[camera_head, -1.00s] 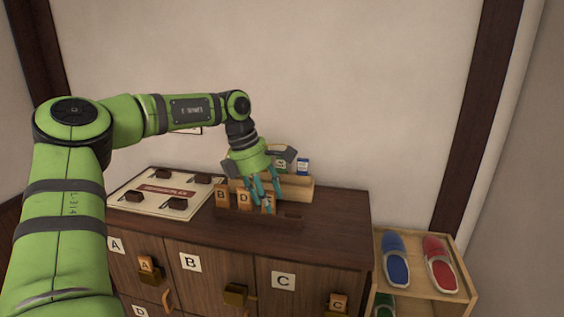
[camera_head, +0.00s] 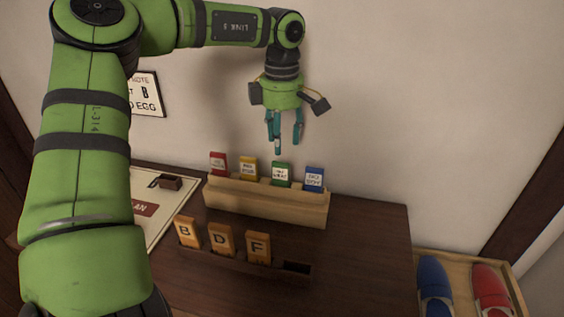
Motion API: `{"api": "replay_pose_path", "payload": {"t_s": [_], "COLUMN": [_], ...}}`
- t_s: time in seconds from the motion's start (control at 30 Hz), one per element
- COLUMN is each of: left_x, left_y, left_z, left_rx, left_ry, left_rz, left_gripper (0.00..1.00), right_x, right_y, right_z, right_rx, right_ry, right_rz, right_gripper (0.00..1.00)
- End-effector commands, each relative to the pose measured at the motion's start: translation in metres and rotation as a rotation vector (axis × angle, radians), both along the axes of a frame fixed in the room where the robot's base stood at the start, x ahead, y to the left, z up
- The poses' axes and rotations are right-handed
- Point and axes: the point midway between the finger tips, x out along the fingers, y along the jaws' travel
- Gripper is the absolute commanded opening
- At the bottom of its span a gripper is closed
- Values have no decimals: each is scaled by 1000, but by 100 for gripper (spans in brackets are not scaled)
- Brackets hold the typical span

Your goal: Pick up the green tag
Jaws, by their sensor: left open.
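The green tag (camera_head: 281,174) stands upright in a light wooden rack (camera_head: 265,201) at the back of the dark cabinet top. It has a white label. A yellow tag (camera_head: 248,168) is to its left and a blue tag (camera_head: 314,179) to its right; a red tag (camera_head: 218,163) is at the rack's left end. My left gripper (camera_head: 284,143) is open and empty, pointing down, with its teal fingers above and slightly behind or over the green tag, apart from it in the picture. My right gripper is not in view.
In front is a dark rack (camera_head: 240,264) with wooden tags B (camera_head: 187,232), D (camera_head: 221,240) and F (camera_head: 258,248), and an empty slot at right. A board (camera_head: 150,215) lies left. A wall sign (camera_head: 146,93) hangs behind. Slippers (camera_head: 434,280) sit lower right.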

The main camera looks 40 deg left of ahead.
Motion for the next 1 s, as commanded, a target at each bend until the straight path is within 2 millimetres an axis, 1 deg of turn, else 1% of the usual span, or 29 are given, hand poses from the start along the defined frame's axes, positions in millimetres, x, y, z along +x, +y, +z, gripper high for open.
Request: {"api": "replay_pose_path", "payload": {"t_s": [0.17,0.3,0.4,0.5,0.63,0.8,0.83,0.87,0.9,0.93,1.0], "left_x": [-1,-4,-6,-4,-4,-4,-4,-4,-4,-4,-4], "left_y": [0,-1,-2,-2,-2,-2,-2,-2,-2,-2,-2], "left_z": [-15,-31,-47,-61,-69,-69,-69,-69,-69,-69,-69], "left_rx": [-2,-3,-3,-1,-1,-1,-1,-1,-1,-1,-1], "left_ry": [5,7,7,4,0,0,0,0,0,0,0], "left_rz": [0,-1,0,0,1,1,1,1,1,1,1], "left_gripper": [48,48,48,48,48,48,40,28,12,0,0], "right_x": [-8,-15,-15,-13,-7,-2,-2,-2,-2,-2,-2], "right_y": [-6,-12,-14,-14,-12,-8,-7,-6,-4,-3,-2], "right_z": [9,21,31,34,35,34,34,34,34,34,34], "right_rx": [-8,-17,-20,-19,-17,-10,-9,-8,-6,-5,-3], "right_ry": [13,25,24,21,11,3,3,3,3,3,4], "right_rz": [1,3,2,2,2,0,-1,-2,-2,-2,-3], "right_gripper": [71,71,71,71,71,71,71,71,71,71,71]}}
